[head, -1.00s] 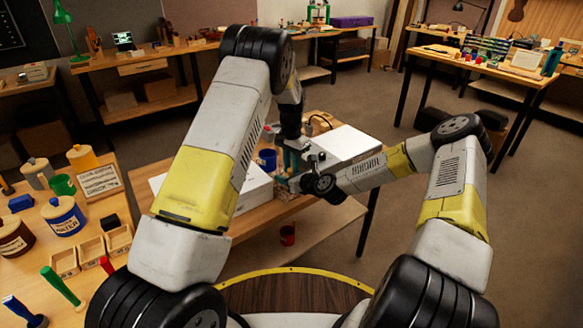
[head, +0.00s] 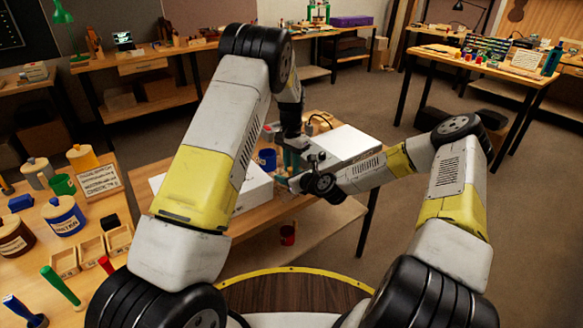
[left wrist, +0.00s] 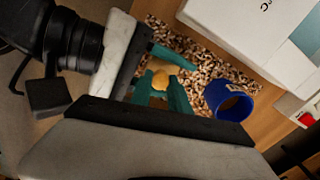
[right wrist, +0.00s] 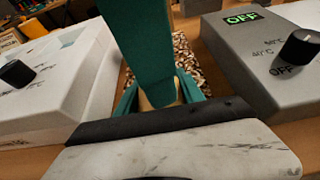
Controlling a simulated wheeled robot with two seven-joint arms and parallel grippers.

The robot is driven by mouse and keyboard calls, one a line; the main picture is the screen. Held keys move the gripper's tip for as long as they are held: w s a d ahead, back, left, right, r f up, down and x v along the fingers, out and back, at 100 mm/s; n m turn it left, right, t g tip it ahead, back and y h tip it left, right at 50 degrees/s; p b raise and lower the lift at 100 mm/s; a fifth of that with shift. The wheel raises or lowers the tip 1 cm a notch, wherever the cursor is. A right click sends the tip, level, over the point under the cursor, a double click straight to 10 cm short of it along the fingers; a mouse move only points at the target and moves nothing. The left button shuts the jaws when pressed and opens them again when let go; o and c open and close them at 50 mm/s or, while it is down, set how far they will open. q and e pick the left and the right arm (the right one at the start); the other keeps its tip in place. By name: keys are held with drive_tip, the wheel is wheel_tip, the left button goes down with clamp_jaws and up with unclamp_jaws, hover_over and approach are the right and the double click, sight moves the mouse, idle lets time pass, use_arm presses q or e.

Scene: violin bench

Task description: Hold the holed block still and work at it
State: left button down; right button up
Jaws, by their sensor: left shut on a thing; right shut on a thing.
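My left gripper (left wrist: 160,97) has teal fingers closed on a rounded tan-yellow piece (left wrist: 160,78), seen from above in the left wrist view. My right gripper (right wrist: 158,104) is shut on a pale tan piece (right wrist: 160,94) low between its teal fingers. A broad teal finger of my left gripper stands in front of it and covers much of it. I cannot make out a hole, nor tell which piece is the holed block. The grippers are close together over a brown speckled mat (left wrist: 215,67). In the head view my arms mostly hide the held things.

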use_arm(q)
drive_tip(key=shift+r, duration=0.55)
idle(0.6)
drive_tip(key=shift+r, duration=1.5)
wheel_tip(320, 180, up, 7)
idle(0.4)
use_arm(e)
drive_tip(key=o, duration=1.5)
